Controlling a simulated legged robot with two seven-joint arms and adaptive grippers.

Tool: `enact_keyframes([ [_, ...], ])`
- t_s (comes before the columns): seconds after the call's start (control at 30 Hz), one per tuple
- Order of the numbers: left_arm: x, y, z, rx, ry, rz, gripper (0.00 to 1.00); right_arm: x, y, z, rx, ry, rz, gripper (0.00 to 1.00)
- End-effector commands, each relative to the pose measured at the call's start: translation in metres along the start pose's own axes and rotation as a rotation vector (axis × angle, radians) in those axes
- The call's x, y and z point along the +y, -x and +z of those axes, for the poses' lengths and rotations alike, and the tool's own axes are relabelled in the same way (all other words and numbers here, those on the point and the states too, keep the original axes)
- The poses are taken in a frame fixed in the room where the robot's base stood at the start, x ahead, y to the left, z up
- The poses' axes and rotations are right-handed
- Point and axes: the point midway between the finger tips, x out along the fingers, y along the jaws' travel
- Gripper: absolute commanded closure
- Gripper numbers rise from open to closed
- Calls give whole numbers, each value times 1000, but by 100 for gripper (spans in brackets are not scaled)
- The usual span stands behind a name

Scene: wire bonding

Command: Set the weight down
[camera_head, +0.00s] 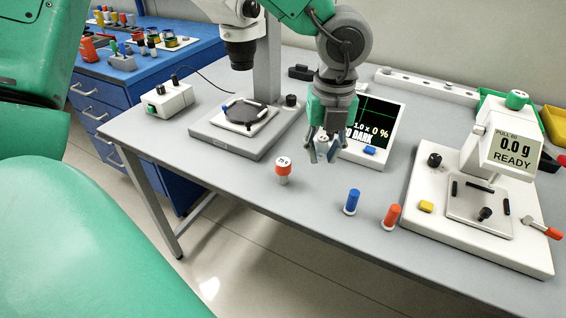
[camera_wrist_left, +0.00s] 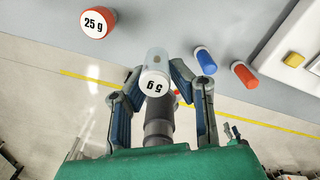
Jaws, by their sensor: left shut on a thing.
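My left gripper (camera_head: 322,156) is shut on a small white weight marked 5 g (camera_wrist_left: 157,84). In the left wrist view the weight sits between the two fingers (camera_wrist_left: 160,100), its labelled face towards the camera. In the head view the gripper is over the bench in front of the dark display, and the fingers partly hide the weight (camera_head: 322,140). I cannot tell whether the weight touches the bench. A larger weight marked 25 g, with an orange band (camera_head: 283,168), stands on the grey bench (camera_head: 250,190) to the left of the gripper; it also shows in the left wrist view (camera_wrist_left: 96,22). My right gripper is not in view.
A blue-capped piece (camera_head: 352,201) and an orange-capped piece (camera_head: 391,216) stand near the front edge. A pull tester (camera_head: 420,245) reading 0.0 g READY is at right. A microscope stand (camera_head: 215,140) and a display (camera_head: 383,118) stand behind. Bare bench lies around the 25 g weight.

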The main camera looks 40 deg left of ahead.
Motion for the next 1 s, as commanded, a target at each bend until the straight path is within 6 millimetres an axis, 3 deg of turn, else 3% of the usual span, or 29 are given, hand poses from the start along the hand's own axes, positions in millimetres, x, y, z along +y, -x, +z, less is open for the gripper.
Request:
enact_keyframes([
  [0.17,1,-15,-3,-2,-7,5,95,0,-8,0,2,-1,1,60],
  [0.77,5,-103,0,4,-6,0,95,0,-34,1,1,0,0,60],
  [1.0,2,-106,-2,1,-6,-2,99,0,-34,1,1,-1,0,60],
])
